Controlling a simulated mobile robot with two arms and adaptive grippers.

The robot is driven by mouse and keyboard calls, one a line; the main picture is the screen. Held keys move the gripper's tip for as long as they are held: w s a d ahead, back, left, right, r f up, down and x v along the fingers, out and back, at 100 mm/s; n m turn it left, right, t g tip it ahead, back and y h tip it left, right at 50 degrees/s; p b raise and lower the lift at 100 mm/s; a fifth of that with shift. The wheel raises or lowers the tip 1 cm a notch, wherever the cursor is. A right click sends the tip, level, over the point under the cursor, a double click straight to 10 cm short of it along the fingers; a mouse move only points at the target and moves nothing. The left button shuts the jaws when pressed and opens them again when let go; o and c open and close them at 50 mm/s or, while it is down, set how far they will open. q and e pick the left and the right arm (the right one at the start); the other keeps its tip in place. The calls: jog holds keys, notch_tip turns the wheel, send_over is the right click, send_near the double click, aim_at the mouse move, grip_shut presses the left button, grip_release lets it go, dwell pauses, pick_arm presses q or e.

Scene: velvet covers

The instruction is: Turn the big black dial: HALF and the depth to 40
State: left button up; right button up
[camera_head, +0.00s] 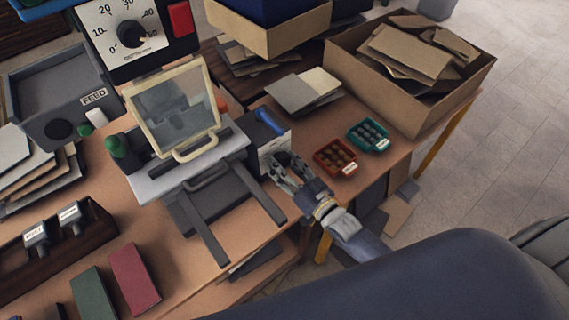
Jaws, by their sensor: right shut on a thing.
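My right gripper (282,170) is at the right side of the press (190,165), against a white plate (272,147). Its fingers are shut on a dark part there, which looks like the big black dial; the fingers hide most of it, so its setting cannot be read. The depth knob (131,34) is a black knob on a white scale (103,22) at the upper left, with marks including 0, 10, 20, 40 and 50. Its pointer is too small to read surely. No gripper is near it. My left gripper is not in view.
A blue handle (269,122) sits just above my right gripper. A red tray (334,157) and a teal tray (368,135) stand to its right. A framed clear guard (175,105) stands over the press. A cardboard box (405,115) of boards is at the back right.

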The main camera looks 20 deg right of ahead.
jog(key=m, duration=0.4)
jog(key=shift+m, duration=0.3)
jog(key=m, duration=0.4)
jog(key=shift+m+b, duration=0.3)
jog(key=o, duration=1.1)
jog(key=shift+c, duration=0.2)
jog(key=v, duration=1.2)
